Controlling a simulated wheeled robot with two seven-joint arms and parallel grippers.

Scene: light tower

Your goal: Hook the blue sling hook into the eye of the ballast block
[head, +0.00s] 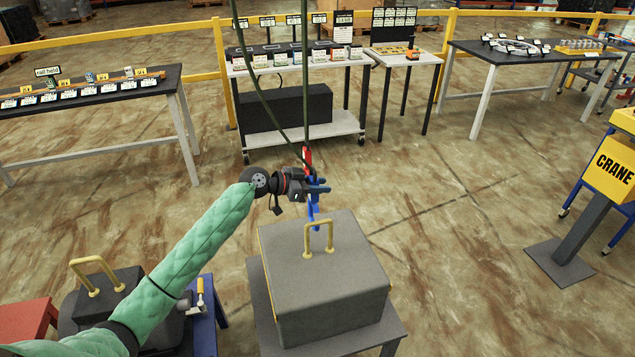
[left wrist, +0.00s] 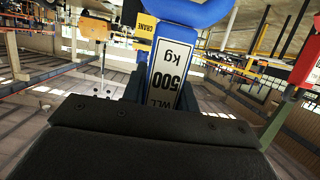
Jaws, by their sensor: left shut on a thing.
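The blue sling hook (head: 312,212) hangs in my left gripper (head: 317,189), which is shut on it. In the left wrist view the hook (left wrist: 197,12) shows a white label reading WLL 500 kg between the fingers. The grey ballast block (head: 330,290) stands on a small dark table, with a yellow eye (head: 319,237) upright on its top. The hook's lower end is at or just behind the eye's top bar in the head view; I cannot tell whether they touch or whether it is through the eye. My right gripper is not in view.
Dark green sling legs (head: 265,97) run up from the hook area, beside a red fitting (head: 307,157). A second dark block with a yellow handle (head: 97,273) is at lower left. A yellow CRANE post (head: 612,172) stands right. Floor between it and the ballast table is clear.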

